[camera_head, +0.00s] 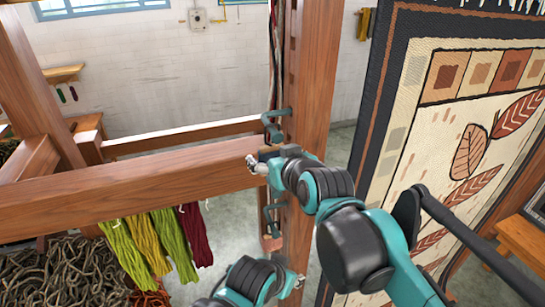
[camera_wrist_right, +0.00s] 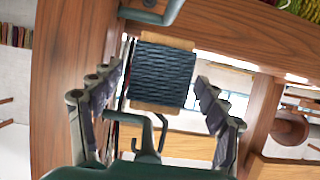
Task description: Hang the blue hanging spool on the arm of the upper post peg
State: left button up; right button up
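The blue spool (camera_wrist_right: 162,75), dark ribbed yarn between wooden end blocks, sits between the fingers of my right gripper (camera_wrist_right: 160,85) in the right wrist view. Narrow gaps show beside the spool, so the gripper looks open around it. In the head view this gripper (camera_head: 264,164) is at the post, and my arm mostly hides the spool. The upper post peg (camera_head: 275,125) is a grey-green bracket just above. A thin dark hook (camera_wrist_right: 160,132) shows beside the spool; whether it rests on the peg I cannot tell. My left gripper (camera_head: 290,284) is low, its fingers unclear.
A lower peg (camera_head: 267,220) is on the same wooden post (camera_head: 312,75), with a small brown block (camera_head: 271,243) below it. A thick beam (camera_head: 130,190) runs left, with coloured skeins (camera_head: 145,245) hanging under it. A patterned rug (camera_head: 440,140) stands close at right.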

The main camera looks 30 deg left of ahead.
jog(key=shift+s, duration=0.1)
jog(key=v, duration=1.2)
jog(key=w+d+f+m+h+b, duration=0.25)
jog(key=d+f+b, duration=0.6)
jog(key=f, duration=0.55)
jog(key=w+d+f+m+h+b, duration=0.1)
jog(key=d+f+m+h+b, duration=0.15)
jog(key=d+f+b, duration=0.95)
jog(key=s+d+f+m+h+b, duration=0.1)
jog(key=d+f, duration=0.4)
jog(key=f, duration=0.6)
jog(key=s+d+f+m+g+h+b, duration=0.1)
jog(key=s+d+f+m+h+b, duration=0.1)
jog(key=d+f+b, duration=0.4)
jog(key=s+d+f+m+h+b, duration=0.1)
jog(key=d+f, duration=0.5)
jog(key=f, duration=1.1)
jog(key=s+h+b, duration=0.1)
jog(key=s+b, duration=0.1)
jog(key=s, duration=0.1)
jog(key=shift+d+m+g, duration=0.2)
jog(key=shift+m+g, duration=0.2)
